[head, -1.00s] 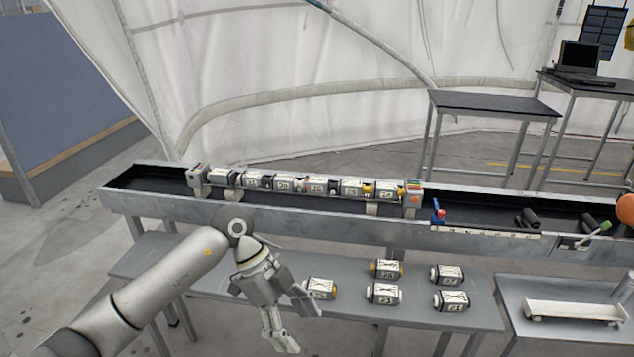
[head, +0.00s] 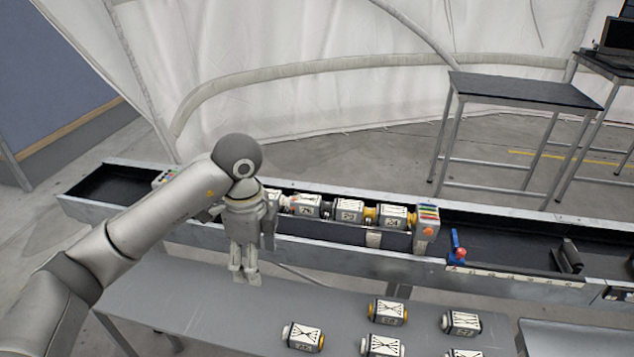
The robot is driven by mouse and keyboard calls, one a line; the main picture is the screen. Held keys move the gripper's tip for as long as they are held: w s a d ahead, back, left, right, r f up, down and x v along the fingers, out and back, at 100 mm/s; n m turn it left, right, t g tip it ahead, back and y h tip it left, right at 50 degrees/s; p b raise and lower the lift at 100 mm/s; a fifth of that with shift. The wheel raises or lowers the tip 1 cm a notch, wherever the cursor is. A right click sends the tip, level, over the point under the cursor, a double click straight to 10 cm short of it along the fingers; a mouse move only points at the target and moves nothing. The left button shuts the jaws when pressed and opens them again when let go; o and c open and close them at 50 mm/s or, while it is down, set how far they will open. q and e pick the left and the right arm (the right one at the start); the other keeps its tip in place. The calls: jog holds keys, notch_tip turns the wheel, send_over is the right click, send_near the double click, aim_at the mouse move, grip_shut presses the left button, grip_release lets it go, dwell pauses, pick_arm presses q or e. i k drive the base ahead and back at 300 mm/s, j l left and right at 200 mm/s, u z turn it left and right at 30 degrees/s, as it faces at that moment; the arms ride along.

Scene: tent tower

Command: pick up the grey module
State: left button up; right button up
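Several boxy pale modules with dark markings lie on the lower grey table, among them a front-left one (head: 303,337), one with a yellow end (head: 387,312), one at the right (head: 461,322) and one at the front (head: 382,346). Another at the lower right is cut by the picture's edge. I cannot tell which is the grey module. My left gripper (head: 250,266) points down above the left part of that table, apart from these modules. Its fingers look spread, with nothing seen between them. My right gripper is not in view.
A long trough (head: 330,247) holds a row of similar modules up to an end block (head: 427,228) with coloured stripes; my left arm hides part of the row. A blue-and-red part (head: 457,250) stands right of it. The lower table's left part (head: 185,295) is clear.

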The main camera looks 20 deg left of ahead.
aim_at(306, 205)
jog(key=i, duration=1)
